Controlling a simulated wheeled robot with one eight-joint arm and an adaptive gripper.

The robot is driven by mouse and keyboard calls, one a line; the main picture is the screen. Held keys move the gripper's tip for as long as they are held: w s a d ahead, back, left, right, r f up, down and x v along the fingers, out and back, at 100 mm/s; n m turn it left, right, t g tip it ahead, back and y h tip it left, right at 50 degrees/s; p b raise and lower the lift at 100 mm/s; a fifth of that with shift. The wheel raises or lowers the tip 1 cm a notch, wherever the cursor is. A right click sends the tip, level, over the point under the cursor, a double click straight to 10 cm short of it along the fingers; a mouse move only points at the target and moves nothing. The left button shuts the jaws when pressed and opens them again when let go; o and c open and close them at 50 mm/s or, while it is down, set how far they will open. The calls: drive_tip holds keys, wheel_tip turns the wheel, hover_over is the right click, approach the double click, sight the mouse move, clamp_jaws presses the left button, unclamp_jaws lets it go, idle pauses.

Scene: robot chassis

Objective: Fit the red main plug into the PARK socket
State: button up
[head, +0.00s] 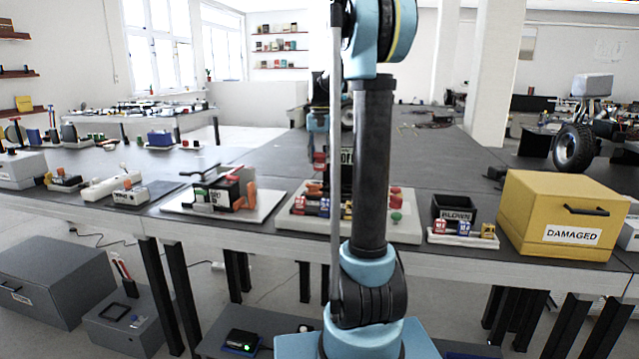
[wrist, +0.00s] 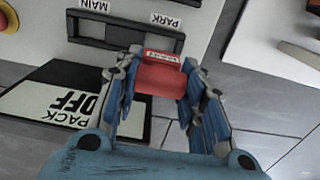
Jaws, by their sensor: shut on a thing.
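My gripper (wrist: 158,75) is shut on the red main plug (wrist: 162,78) in the wrist view, with a blue finger on either side. The plug's labelled far end is at the right end of a dark-framed slot in a light panel (wrist: 205,12). The PARK label (wrist: 160,19) is upside down just above this slot, and the MAIN label (wrist: 97,5) is to its left. I cannot tell whether the plug touches or enters the PARK socket. In the head view, my gripper (head: 318,150) is small and partly hidden by my arm, with red at its lower end.
A black-and-white PACK OFF card (wrist: 75,105) lies left of the gripper in the wrist view. In the head view, a light board (head: 405,231) with coloured parts, a BLOWN bin (head: 455,214) and a yellow DAMAGED box (head: 535,215) stand along the table's front.

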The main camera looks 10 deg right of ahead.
drive_tip(key=shift+f, duration=3.65)
drive_tip(key=shift+f, duration=0.1)
drive_tip(key=o, duration=1.1)
wheel_tip(320, 180, up, 12)
drive_tip(key=shift+r, duration=0.1)
drive_tip(key=shift+s, duration=0.1)
